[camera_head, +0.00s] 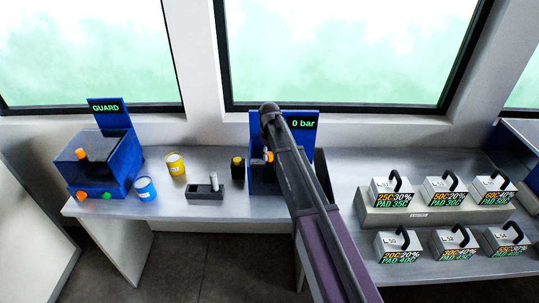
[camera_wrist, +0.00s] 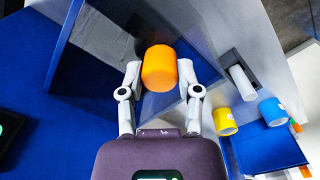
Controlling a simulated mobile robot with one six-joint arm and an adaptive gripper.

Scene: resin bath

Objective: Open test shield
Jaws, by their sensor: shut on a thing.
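The blue test machine with a "0 bar" display (camera_head: 304,124) stands at the back of the table, mostly hidden behind my arm in the head view. Its test shield (camera_wrist: 88,52) looks like a dark see-through panel in the wrist view. An orange cylindrical handle (camera_wrist: 159,70) stands out in front of the panel, and a small part of it shows in the head view (camera_head: 269,157). My gripper (camera_wrist: 160,72) is shut on this handle, one finger on each side. I cannot tell from these views how far the shield is turned.
Left of the machine are a black block with a yellow button (camera_head: 237,168), a grey tray (camera_head: 205,193), a yellow can (camera_head: 175,164) and a blue can (camera_head: 146,188). A "GUARD" machine (camera_head: 104,160) stands far left.

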